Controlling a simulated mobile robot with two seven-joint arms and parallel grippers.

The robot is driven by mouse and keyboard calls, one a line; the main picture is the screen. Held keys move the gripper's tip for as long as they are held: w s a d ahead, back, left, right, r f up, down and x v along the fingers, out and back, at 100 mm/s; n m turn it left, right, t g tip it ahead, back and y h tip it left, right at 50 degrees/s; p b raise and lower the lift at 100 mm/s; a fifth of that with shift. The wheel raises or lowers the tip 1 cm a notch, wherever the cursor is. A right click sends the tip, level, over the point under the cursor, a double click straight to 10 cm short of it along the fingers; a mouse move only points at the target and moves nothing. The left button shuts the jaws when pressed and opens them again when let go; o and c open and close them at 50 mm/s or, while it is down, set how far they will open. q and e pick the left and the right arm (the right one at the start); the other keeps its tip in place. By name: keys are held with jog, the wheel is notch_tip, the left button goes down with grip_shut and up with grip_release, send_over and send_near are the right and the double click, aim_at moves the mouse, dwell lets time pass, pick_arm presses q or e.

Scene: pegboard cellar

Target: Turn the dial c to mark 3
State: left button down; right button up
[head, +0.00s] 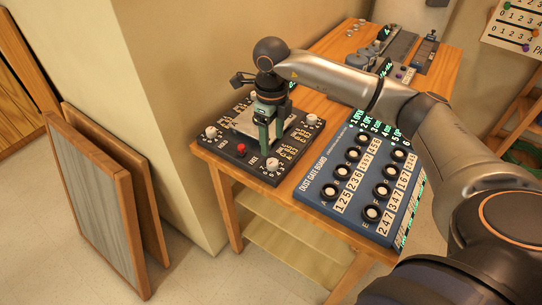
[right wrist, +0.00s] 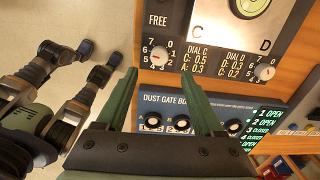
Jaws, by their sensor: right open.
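Dial C (right wrist: 159,54) is a small white knob on a dark panel, with marks 0 to 7 around it and a "DIAL C" label to its right. It also shows at the near right corner of the dark dial board (head: 228,149) in the head view (head: 272,165). I cannot read its pointer clearly. My right gripper (right wrist: 160,73) is open and empty. In the right wrist view its green fingertips lie left and right of dial C, with no clear contact. In the head view the right gripper (head: 267,142) hangs over the board. My left gripper is not in view.
Dial D (right wrist: 265,72) stands right of dial C in the wrist view. A red button (head: 241,148) and another white knob (head: 210,132) sit on the same board. The blue dust gate board (head: 320,198) with several black knobs lies close by on the wooden table (head: 213,163).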

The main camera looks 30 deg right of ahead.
aim_at(272, 162)
notch_tip(272, 162, down, 8)
jog(key=shift+r+p, duration=0.1)
jog(key=shift+p, duration=0.3)
grip_shut()
dwell(0.4)
